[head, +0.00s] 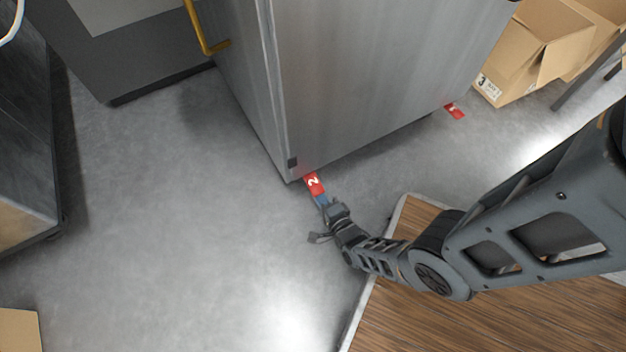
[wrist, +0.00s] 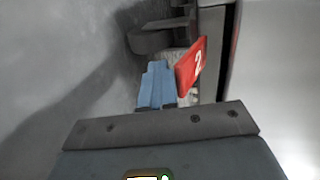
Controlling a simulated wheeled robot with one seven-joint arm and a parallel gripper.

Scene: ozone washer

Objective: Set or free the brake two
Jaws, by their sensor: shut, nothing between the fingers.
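The red brake pedal marked 2 (head: 314,184) sticks out at the bottom corner of the grey metal cabinet (head: 370,80). In the wrist view the red pedal (wrist: 191,66) is tilted and stands just ahead of my gripper's fingers, beside their right side. My gripper (head: 323,202) is low near the floor, shut and empty, with its blue fingertips at the pedal's near end. The blue fingers also show together in the wrist view (wrist: 157,86). I cannot tell whether they touch the pedal. A dark caster part (wrist: 160,38) shows beyond the pedal.
A second red pedal (head: 454,111) is at the cabinet's right end. Cardboard boxes (head: 525,50) stand at upper right. A wooden-topped platform (head: 440,320) lies below my arm. A dark unit (head: 30,130) stands at left. The floor (head: 190,210) left of my gripper is clear.

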